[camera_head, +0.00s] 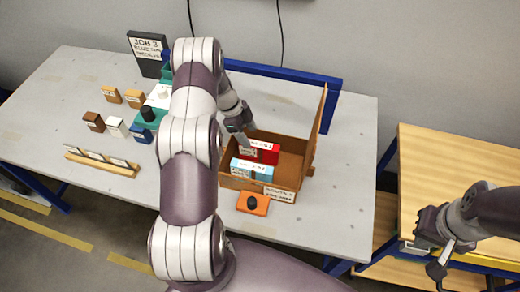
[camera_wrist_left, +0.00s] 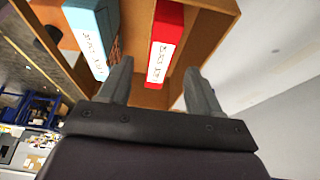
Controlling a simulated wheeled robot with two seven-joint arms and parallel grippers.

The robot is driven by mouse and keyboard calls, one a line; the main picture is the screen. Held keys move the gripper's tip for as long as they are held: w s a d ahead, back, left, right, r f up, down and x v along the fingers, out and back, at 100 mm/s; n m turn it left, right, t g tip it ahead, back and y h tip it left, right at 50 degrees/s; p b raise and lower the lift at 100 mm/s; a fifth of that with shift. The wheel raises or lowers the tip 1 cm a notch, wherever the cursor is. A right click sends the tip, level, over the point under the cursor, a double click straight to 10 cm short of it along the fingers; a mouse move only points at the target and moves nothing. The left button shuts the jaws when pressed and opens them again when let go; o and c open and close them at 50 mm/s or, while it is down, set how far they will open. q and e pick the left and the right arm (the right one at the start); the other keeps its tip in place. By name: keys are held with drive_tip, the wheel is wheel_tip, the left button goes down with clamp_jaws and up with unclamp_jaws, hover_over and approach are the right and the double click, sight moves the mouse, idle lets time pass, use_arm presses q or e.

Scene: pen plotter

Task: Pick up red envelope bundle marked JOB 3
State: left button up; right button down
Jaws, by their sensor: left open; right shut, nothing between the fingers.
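The red envelope bundle (camera_head: 265,153) stands in a brown open box (camera_head: 290,165), behind a light-blue bundle (camera_head: 252,169). In the left wrist view the red bundle (camera_wrist_left: 166,40) has a white lettered label, and the blue bundle (camera_wrist_left: 91,38) is left of it. My left gripper (camera_head: 243,139) is over the box at the red bundle. In its wrist view the gripper (camera_wrist_left: 158,75) is open, the red bundle lined up with the gap between its fingers; I cannot tell whether they touch it. My right gripper (camera_head: 436,262) is shut and empty, away at the right.
A sign reading JOB 3 (camera_head: 147,47) stands at the back left. Several small blocks and stamps (camera_head: 117,126) and a wooden rack (camera_head: 102,164) are on the left. The box's raised lid (camera_head: 315,130) is at its right. An orange pad (camera_head: 252,203) lies before the box.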

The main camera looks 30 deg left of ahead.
sight(257, 144)
use_arm(q)
drive_tip(key=x, duration=0.3)
drive_tip(key=p+x, duration=0.1)
drive_tip(key=shift+w+d+f, duration=0.15)
drive_tip(key=shift+w+d, duration=0.15)
drive_tip(key=shift+d, duration=0.1)
drive_tip(key=shift+s+d+f+p, duration=0.1)
drive_tip(key=shift+d+f+p, duration=0.5)
drive_tip(key=shift+f+p, duration=0.45)
drive_tip(key=shift+p+x, duration=0.3)
drive_tip(key=shift+x, duration=0.85)
drive_tip(key=shift+f, duration=0.25)
drive_tip(key=shift+f+b, duration=0.25)
drive_tip(key=shift+b, duration=0.3)
drive_tip(key=c, duration=1.1)
